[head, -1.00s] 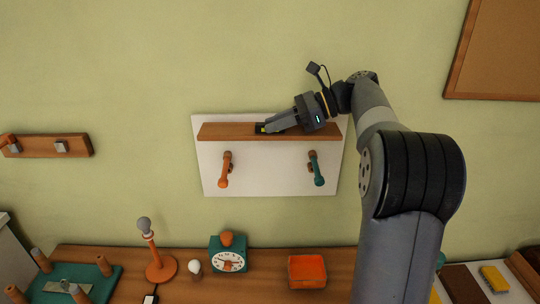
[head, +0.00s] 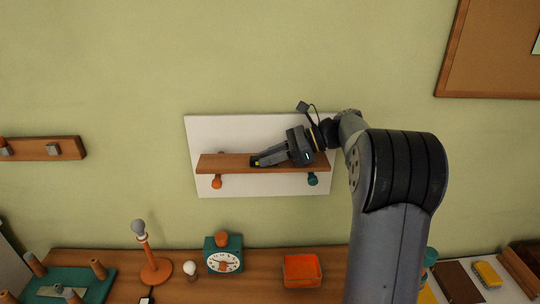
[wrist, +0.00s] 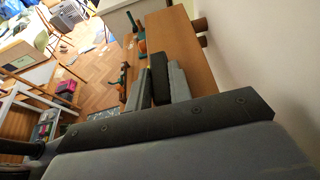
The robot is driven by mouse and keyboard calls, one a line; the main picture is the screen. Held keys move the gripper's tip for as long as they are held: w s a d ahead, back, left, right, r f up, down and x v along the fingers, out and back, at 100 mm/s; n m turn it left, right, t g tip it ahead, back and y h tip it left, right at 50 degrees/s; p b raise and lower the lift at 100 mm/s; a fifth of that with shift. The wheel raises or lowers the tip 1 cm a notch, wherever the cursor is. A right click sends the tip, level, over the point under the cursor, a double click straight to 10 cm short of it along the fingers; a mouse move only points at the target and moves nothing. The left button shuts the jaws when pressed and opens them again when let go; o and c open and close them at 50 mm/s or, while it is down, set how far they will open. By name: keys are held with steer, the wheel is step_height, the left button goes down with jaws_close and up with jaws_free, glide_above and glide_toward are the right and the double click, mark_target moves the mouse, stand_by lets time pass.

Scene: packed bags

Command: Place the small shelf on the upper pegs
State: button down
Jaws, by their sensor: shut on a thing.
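The small shelf (head: 220,163) is a long brown wooden board. It lies level in front of the white wall panel (head: 260,130) in the head view. My gripper (head: 257,161) is shut on the board near its middle. The tip of an orange peg (head: 216,182) shows just below the board's left part, and a teal peg (head: 312,179) shows below its right part. The rest of the pegs is hidden by the board. In the wrist view the board (wrist: 185,50) runs away from the gripper (wrist: 158,78), close to the wall. I cannot tell whether it touches the pegs.
A peg rail (head: 40,148) hangs at the left and a cork board (head: 490,50) at the upper right. Wall around the panel is clear.

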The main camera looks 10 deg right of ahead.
steer(key=c, duration=1.3)
jaws_free()
steer(key=shift+d+r, duration=0.15)
steer(key=shift+d, duration=0.05)
step_height(320, 180, up, 5)
steer(key=b, duration=0.1)
glide_above(314, 164)
steer(key=shift+w+f, duration=0.1)
steer(key=shift+f, duration=0.1)
steer(key=p+x, duration=0.1)
steer(key=x, duration=1.1)
steer(key=shift+a+f, duration=0.2)
steer(key=shift+f, duration=0.05)
steer(key=shift+d+r, duration=0.2)
steer(key=shift+r, duration=1.65)
